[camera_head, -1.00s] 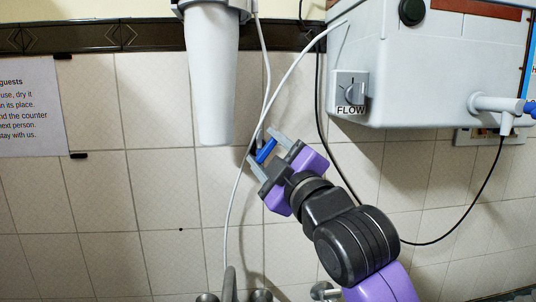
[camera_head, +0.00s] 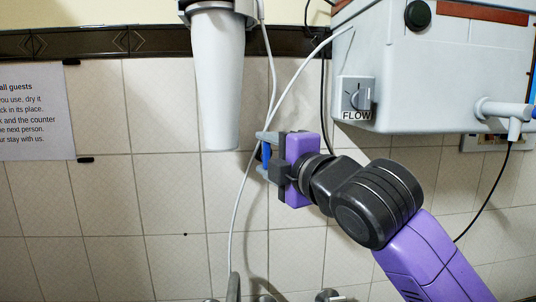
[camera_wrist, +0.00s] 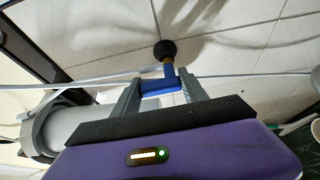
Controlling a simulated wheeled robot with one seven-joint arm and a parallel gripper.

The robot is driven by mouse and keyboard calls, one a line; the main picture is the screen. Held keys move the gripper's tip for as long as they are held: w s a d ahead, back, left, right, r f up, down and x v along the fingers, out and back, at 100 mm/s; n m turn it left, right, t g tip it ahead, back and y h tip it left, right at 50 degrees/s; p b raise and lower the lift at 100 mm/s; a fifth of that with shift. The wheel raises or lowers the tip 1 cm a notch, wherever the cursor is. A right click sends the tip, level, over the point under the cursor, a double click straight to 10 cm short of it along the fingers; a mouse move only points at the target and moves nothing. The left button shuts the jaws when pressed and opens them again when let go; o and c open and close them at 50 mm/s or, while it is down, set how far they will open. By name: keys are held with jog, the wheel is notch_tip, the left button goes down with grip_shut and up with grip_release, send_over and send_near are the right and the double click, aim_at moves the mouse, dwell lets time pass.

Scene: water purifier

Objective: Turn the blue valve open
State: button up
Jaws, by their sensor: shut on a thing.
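The blue valve handle (camera_wrist: 160,86) sits on a brass stem with a dark round base against the tiled wall. In the wrist view, the two grey fingers of my gripper (camera_wrist: 160,92) stand on either side of the handle, closed on it. In the head view, my gripper (camera_head: 265,156) points left at the wall, below and right of the white filter cylinder. Only a narrow part of the blue valve handle (camera_head: 266,156) shows there between the fingers.
The white filter cylinder (camera_head: 222,90) hangs close by, up and left of my gripper. A white tube (camera_head: 250,170) runs down past the fingertips. The purifier box (camera_head: 440,75) with a FLOW knob (camera_head: 356,97) is up and right. A paper notice (camera_head: 33,115) is at left.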

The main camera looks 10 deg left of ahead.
jog(key=shift+a+f, duration=0.1)
dwell(0.3)
jog(key=o, duration=1.4)
jog(key=shift+b+v, duration=1.25)
jog(key=shift+v, duration=2.7)
